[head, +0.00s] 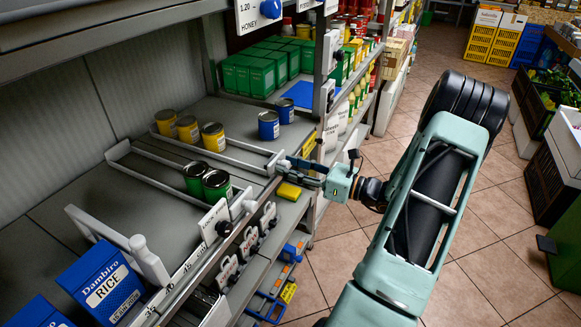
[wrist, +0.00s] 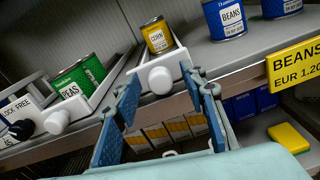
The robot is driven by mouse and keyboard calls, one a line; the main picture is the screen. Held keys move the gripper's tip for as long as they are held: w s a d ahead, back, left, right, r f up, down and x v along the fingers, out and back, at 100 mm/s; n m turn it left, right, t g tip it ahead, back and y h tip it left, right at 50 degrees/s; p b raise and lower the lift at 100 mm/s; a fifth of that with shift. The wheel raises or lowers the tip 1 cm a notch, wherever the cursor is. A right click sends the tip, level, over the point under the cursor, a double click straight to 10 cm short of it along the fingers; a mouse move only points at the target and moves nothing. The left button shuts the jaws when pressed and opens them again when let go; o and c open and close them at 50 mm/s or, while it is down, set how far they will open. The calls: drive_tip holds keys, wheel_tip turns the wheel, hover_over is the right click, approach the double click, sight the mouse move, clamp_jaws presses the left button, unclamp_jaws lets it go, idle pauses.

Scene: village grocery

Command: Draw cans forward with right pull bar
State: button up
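The right pull bar is a pale frame (head: 237,158) on the shelf, with yellow corn cans (head: 213,137) standing in a row inside it. In the wrist view, one corn can (wrist: 156,36) stands behind the bar's white front knob (wrist: 160,80). My gripper (head: 285,163) is at the shelf's front edge by this bar's end. In the wrist view, my gripper (wrist: 163,76) is open, its two blue fingers on either side of the knob. Nothing is clearly held; contact with the knob cannot be told.
Green pea cans (head: 216,185) stand in the middle bar, left of the gripper. Blue bean cans (head: 268,124) stand to the right on bare shelf. Blue rice boxes (head: 103,284) are at the near left. A yellow bean price tag (wrist: 295,64) hangs on the shelf edge.

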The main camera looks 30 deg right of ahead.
clamp_jaws()
